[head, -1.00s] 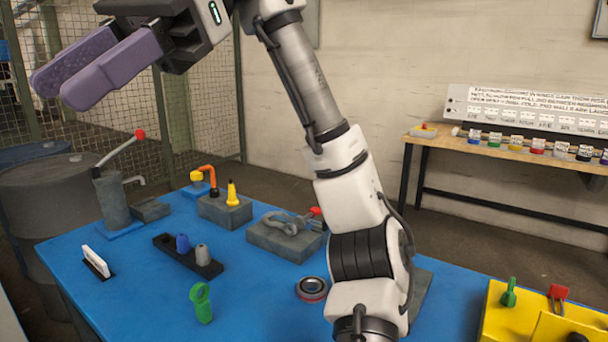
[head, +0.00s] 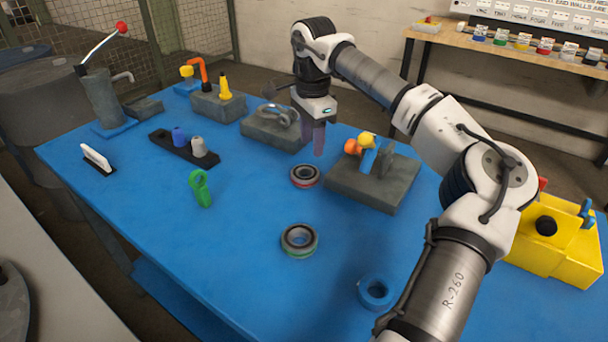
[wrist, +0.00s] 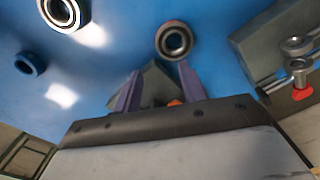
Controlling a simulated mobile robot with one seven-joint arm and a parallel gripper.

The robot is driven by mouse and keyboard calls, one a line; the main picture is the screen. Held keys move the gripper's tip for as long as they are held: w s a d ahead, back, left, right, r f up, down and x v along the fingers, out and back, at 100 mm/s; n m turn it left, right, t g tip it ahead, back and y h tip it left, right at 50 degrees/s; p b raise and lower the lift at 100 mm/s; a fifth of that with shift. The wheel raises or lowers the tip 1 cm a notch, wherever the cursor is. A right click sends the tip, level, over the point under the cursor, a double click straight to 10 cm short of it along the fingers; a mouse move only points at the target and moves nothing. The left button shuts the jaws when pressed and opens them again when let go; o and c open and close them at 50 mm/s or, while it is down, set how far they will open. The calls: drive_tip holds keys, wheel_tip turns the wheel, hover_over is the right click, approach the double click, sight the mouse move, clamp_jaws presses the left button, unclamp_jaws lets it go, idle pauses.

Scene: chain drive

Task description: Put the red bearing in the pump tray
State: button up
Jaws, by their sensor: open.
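The red bearing (head: 305,176), a dark ring with a red lower band, lies flat on the blue table. It also shows in the wrist view (wrist: 174,40), just beyond my fingers. My gripper (head: 318,152) points down behind it, with its purple fingers above the table. In the wrist view the gripper (wrist: 158,76) is open and empty, apart from the bearing. The hand pump (head: 103,98) with a red-knobbed lever stands at the far left. A grey tray (head: 146,108) sits under its spout; its inside is too small to make out.
A green-banded bearing (head: 299,241) and a blue ring (head: 375,292) lie nearer. A grey block with coloured parts (head: 372,188) is right of the red bearing; a clamp block (head: 272,130) is behind. A black holder (head: 184,149) and green part (head: 201,188) stand left.

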sight(309, 178)
drive_tip(key=f, duration=0.3)
drive_tip(key=f+p, duration=0.1)
drive_tip(key=f, duration=0.3)
drive_tip(key=f+p, duration=0.1)
drive_tip(key=f, duration=0.2)
drive_tip(key=shift+a+f, duration=0.25)
clamp_jaws()
